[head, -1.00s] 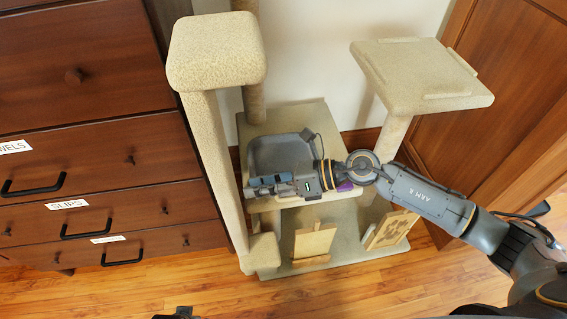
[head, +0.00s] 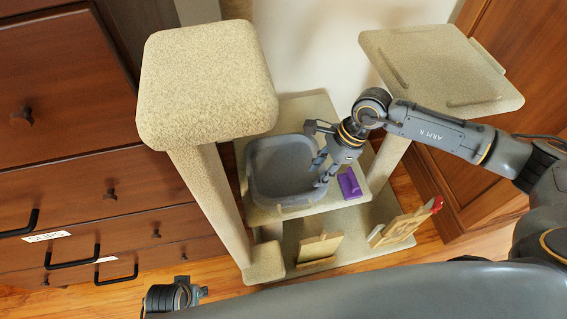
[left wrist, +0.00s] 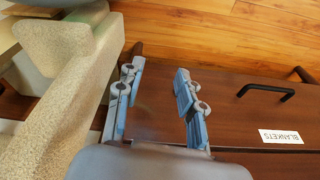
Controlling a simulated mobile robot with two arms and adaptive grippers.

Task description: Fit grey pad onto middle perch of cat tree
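The grey pad (head: 270,182), a shallow rounded square with a raised rim, lies on the middle perch (head: 330,203) of the beige cat tree in the head view. My right gripper (head: 318,155) is at the pad's right edge with its fingers spread apart; they look empty. Whether a fingertip touches the rim I cannot tell. My left gripper (head: 178,297) is low in the head view, away from the tree. In the left wrist view the left gripper (left wrist: 158,88) is open and empty, with floor and a drawer front beyond it.
A purple block (head: 349,185) is on the perch right of the pad. Higher perches stand left (head: 205,80) and right (head: 435,60). Wooden boards (head: 319,248) (head: 400,228) stand on the tree's base. A drawer chest (head: 70,160) is at left.

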